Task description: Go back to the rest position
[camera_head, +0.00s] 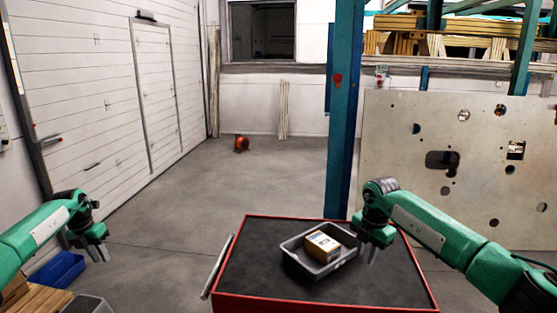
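My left gripper (99,252) hangs at the left of the head view, pointing down over the floor. It holds nothing that I can see; its fingers look apart. My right gripper (373,256) points down just right of a grey tray (296,264) on the red cart. Its fingers are small in view, close together, and I see nothing between them. A small cardboard box (322,246) sits inside the tray.
The red cart (258,302) with a dark top stands in front. A teal post (343,120) rises behind it, beside a large panel with holes (400,140). A blue bin (57,270) and a wooden pallet (48,299) are at lower left. Open floor lies beyond.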

